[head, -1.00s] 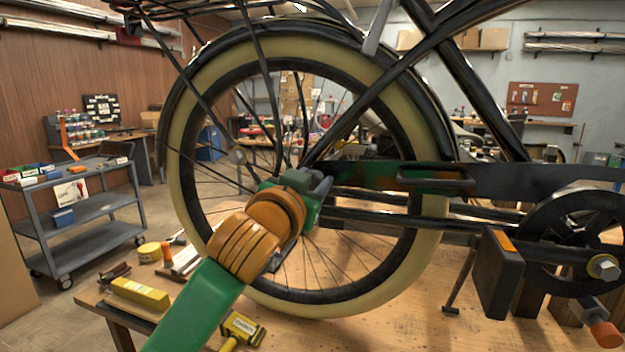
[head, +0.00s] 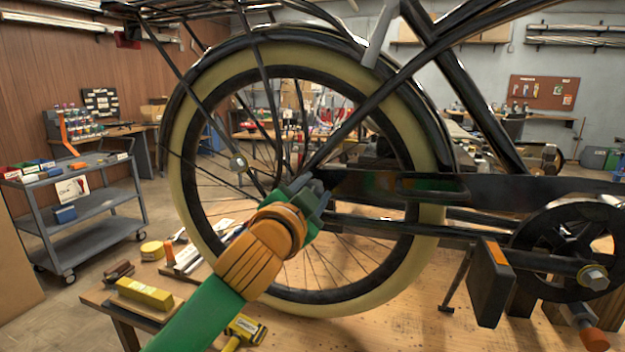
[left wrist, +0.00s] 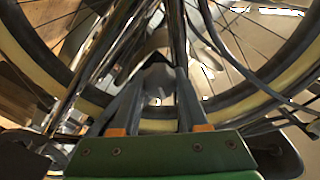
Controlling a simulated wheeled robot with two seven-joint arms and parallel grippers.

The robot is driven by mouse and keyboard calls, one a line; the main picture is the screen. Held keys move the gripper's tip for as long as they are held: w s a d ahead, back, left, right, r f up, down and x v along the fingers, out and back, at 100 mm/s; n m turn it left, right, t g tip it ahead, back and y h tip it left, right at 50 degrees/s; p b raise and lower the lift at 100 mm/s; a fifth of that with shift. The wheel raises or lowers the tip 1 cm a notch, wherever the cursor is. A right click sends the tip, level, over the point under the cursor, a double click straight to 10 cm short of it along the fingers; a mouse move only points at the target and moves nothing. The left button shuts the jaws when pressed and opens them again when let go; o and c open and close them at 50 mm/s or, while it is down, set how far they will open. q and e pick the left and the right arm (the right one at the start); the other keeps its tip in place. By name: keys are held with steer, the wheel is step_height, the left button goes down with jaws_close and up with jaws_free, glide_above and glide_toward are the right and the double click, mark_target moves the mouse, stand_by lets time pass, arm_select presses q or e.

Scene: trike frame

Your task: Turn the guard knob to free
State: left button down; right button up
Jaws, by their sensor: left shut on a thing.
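The black chain guard (head: 405,187) runs right from the rear hub of the trike frame. My left gripper (head: 319,187) is at the guard's left end, close to the hub, in front of the spoked wheel. In the left wrist view its two grey fingers reach forward and close in on a grey rounded part, which appears to be the guard knob (left wrist: 158,68). The gripper is shut on it. In the head view the fingers and green gripper body hide the knob, so its turned position cannot be read. My right gripper is not in view.
The cream-walled rear wheel (head: 196,210) stands behind the gripper, with frame tubes above and a pedal (head: 490,282) and crank at right. A yellow block (head: 144,293) and loose tools lie on the wooden workbench (head: 400,325). A grey cart (head: 90,205) stands at left.

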arm_select(q)
steer(key=m+p, duration=0.1)
steer(key=m, duration=0.1)
steer(key=m+p, duration=0.1)
steer(key=shift+r+m+p, duration=0.2)
steer(key=shift+m+p, duration=0.15)
steer(key=shift+m, duration=0.05)
steer(key=m+p, duration=0.2)
steer(key=m, duration=0.1)
steer(key=shift+m+p, duration=0.3)
steer(key=shift+p, duration=0.1)
steer(key=shift+f+m+p, duration=0.2)
steer(key=shift+m+p, duration=1.65)
steer(key=shift+m, duration=0.65)
steer(key=shift+c, duration=2.2)
jaws_free()
steer(key=shift+w+f, duration=0.1)
